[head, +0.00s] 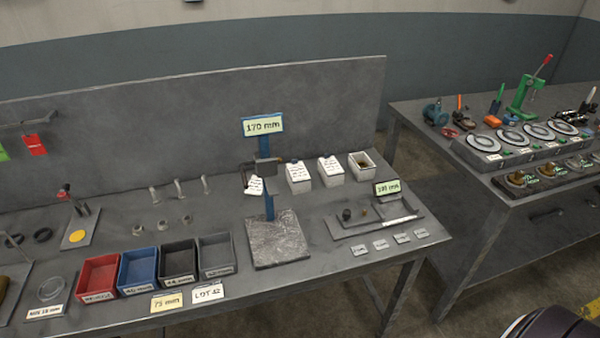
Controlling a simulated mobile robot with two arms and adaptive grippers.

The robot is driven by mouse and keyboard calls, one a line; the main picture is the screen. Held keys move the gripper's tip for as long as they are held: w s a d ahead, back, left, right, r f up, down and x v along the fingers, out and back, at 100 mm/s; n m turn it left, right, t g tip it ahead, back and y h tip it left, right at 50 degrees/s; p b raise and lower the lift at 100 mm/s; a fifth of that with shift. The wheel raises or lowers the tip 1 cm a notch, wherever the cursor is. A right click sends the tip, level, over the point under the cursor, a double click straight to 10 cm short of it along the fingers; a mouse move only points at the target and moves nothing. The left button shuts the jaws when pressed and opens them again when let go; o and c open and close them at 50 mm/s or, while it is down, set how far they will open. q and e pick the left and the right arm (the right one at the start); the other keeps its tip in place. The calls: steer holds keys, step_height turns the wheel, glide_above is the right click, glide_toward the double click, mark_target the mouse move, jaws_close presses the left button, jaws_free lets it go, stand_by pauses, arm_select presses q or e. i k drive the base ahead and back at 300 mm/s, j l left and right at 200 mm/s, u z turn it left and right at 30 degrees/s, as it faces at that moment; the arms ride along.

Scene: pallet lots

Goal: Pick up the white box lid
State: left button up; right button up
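Several small white boxes stand in a row at the back right of the near bench. Two of them, a left box (299,178) and a middle box (331,171), have white tops with dark writing. The rightmost white box (361,167) is open at the top, with something brownish inside. I cannot tell which piece is the lid that is meant, and I see no separate loose lid clearly. Neither of my grippers is in view.
A blue stand (268,205) with a "170 mm" sign (262,125) rises from a grey plate (277,240) in front of the boxes. A low grey tray (345,233) lies to the right. Red (99,278), blue and dark bins line the front. A second bench (520,198) stands right.

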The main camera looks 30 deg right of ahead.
mark_target(255, 185)
steer(key=z, duration=1.35)
steer(key=i+j+u, duration=0.1)
steer(key=j+u, duration=0.35)
steer(key=i+j+u, duration=0.2)
steer(key=u, duration=0.25)
steer(key=j, duration=0.1)
